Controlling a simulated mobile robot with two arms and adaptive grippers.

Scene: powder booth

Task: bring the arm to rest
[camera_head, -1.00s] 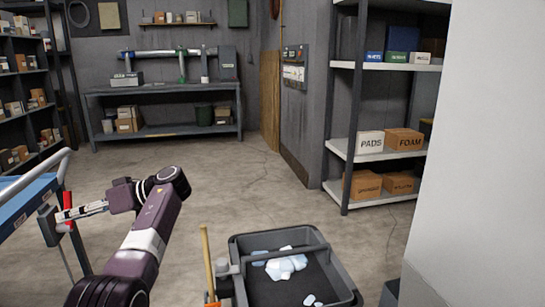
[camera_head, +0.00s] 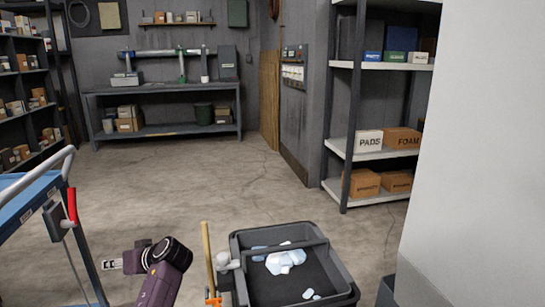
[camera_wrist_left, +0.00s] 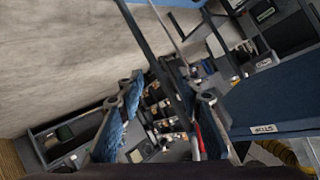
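My left arm (camera_head: 165,272) is purple and rises from the bottom of the head view, left of the grey tub. Its gripper (camera_head: 113,265) points left, low over the floor and apart from the blue cart. In the left wrist view the gripper's two fingers (camera_wrist_left: 165,102) stand wide apart, with nothing between their tips. My right gripper is not in view.
The blue cart (camera_head: 28,198) with a red-handled grey part (camera_head: 72,206) stands at left. A grey tub (camera_head: 345,290) holding pale pieces and a yellow-handled tool (camera_head: 207,255) stand right of the arm. Open floor (camera_head: 190,190) lies beyond, towards the workbench (camera_head: 165,92).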

